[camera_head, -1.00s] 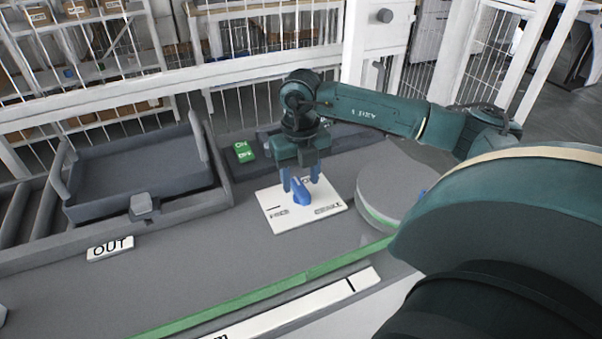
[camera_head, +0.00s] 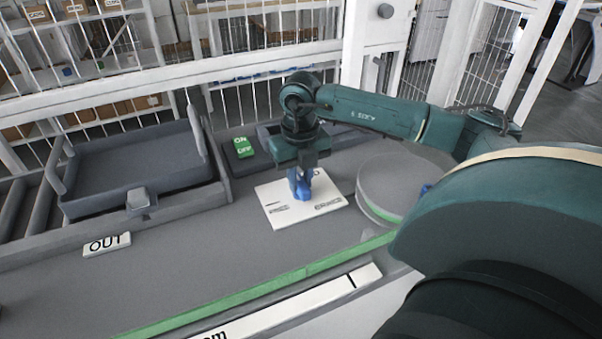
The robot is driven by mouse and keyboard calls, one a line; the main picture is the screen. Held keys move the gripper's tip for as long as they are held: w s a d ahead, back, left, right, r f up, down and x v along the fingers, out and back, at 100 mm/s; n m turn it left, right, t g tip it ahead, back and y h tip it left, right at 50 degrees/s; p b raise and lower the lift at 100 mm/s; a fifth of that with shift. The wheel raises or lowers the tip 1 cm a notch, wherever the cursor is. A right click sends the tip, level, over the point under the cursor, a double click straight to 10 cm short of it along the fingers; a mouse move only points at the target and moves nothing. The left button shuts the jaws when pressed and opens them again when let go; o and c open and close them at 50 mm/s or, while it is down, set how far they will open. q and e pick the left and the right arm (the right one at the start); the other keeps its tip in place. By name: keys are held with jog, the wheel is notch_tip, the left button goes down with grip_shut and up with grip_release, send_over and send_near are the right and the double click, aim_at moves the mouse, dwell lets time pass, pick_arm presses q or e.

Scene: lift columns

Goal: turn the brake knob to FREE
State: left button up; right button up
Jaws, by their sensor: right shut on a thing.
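The blue brake knob (camera_head: 303,193) stands on a white plate (camera_head: 273,195) with dark lettering. The left label (camera_head: 278,209) is too blurred to read now, and the right one (camera_head: 328,206) seems to say BRAKE. My right gripper (camera_head: 300,178) points down over the plate and is shut on the knob. Its fingers hide part of the knob, so I cannot tell exactly where the knob points. My left gripper is not in view.
A round grey disc (camera_head: 392,184) stands just right of the plate. A green ON/OFF switch (camera_head: 244,148) is behind it to the left. A grey tray (camera_head: 130,166) and an OUT label (camera_head: 107,243) lie further left. The grey surface in front is clear.

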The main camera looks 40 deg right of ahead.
jog(key=shift+c, duration=0.4)
jog(key=n+b, duration=0.1)
jog(key=n, duration=0.2)
jog(key=shift+f+n, duration=0.1)
jog(key=shift+n, duration=0.2)
jog(key=n, duration=0.3)
jog(key=shift+b, duration=0.3)
jog(key=n, duration=0.2)
jog(key=shift+n+b, duration=0.35)
jog(key=shift+n, duration=0.05)
jog(key=n, duration=0.3)
jog(key=shift+n+b, duration=0.3)
